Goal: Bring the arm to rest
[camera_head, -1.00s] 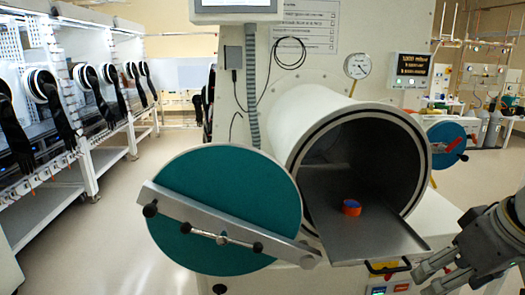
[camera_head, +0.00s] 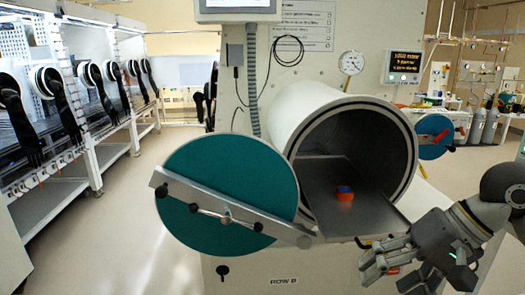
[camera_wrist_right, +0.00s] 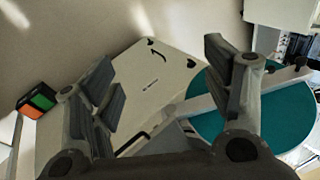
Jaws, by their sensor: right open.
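My right gripper (camera_head: 370,262) is open and empty in front of the tray's front right corner, low at the right of the head view. In the right wrist view its two fingers (camera_wrist_right: 165,85) are spread wide with nothing between them. The sliding tray (camera_head: 375,205) sticks out of the open round chamber (camera_head: 410,170). A small orange and blue piece (camera_head: 345,194) sits on the tray, apart from the gripper. My left gripper is in neither view.
The teal round door (camera_head: 225,170) with its metal bar hangs open left of the chamber; it also shows in the right wrist view (camera_wrist_right: 270,125). A gauge (camera_head: 351,62) and a display (camera_head: 403,66) are above. A row of gloveboxes (camera_head: 100,110) lines the left. Floor between is clear.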

